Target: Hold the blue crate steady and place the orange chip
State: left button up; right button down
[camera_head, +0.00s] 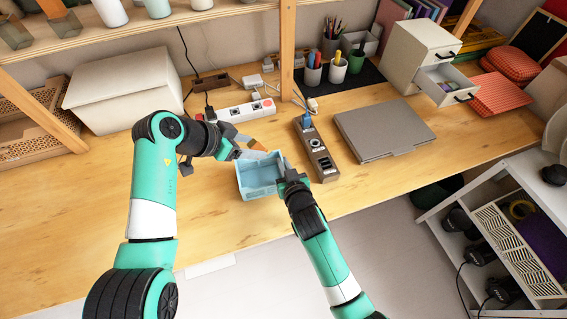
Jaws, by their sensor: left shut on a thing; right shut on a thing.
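The light blue crate (258,190) is an open box on the wooden table, near its front edge at the middle of the view. My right gripper (284,167) is shut on the crate's right wall. My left gripper (262,150) is over the crate's back edge, shut on the small orange chip (257,144). The chip shows only in part between the fingers. The crate's back side is partly hidden by the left gripper.
A grey-brown power strip (316,152) lies just right of the crate, with a closed grey laptop (384,129) beyond it. A white power strip (240,110) lies behind. The table (215,210) is clear left of the crate.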

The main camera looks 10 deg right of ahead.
dwell(0.7)
pick_arm(q)
jog(key=w+a+r+n+t+y, duration=0.1)
jog(key=w+a+n+t, duration=0.1)
jog(key=n, duration=0.1)
pick_arm(e)
jog(key=shift+w, duration=0.1)
pick_arm(q)
jog(key=n+y, duration=0.1)
send_over(260, 185)
notch_tip(260, 185, down, 10)
jog(key=shift+r, duration=0.1)
jog(key=shift+f, duration=2.3)
